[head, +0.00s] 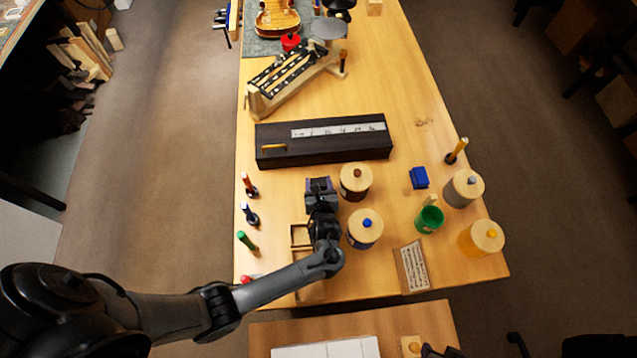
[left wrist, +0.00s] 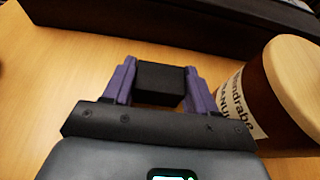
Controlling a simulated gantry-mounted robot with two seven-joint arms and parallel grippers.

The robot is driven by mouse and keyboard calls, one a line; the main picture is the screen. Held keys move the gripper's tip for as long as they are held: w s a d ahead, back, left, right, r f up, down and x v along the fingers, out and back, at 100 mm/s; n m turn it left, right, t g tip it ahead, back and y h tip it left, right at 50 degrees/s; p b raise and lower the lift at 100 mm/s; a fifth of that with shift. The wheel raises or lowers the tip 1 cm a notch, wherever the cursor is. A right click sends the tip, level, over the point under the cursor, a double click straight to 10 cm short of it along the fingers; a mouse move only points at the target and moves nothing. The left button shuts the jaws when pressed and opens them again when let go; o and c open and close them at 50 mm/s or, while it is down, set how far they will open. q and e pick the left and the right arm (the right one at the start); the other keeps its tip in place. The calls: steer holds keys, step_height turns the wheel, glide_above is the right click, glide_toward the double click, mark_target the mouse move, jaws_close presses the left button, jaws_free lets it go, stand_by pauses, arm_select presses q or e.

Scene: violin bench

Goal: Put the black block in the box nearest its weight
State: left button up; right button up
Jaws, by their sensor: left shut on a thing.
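In the head view the block can hardly be told from the gripper. A small open wooden box or frame (head: 299,236) lies beside my left arm, partly hidden by it. A wooden surface (head: 311,292) below it is also partly covered. No weight labels can be read on these. My right gripper is not in view.
A long dark case (head: 325,152) with a marked white strip lies ahead. A brown-knobbed jar (head: 355,182) stands close right of the gripper, a blue-knobbed jar (head: 364,229) nearer.

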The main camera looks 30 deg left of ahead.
arm_select(q)
steer(key=o, duration=1.1)
steer(key=shift+c, duration=0.2)
steer(key=shift+s+d+r, duration=0.25)
steer(key=shift+s+r, duration=0.05)
steer(key=shift+r, duration=0.05)
steer(key=p+v, duration=0.3)
steer(key=v, duration=0.6)
steer(key=shift+s+d, duration=0.25)
steer(key=shift+s, duration=0.05)
steer(key=shift+s+d+r, duration=0.3)
steer(key=shift+s+d, duration=0.1)
steer(key=shift+s, duration=0.1)
steer(key=shift+c, duration=1.4)
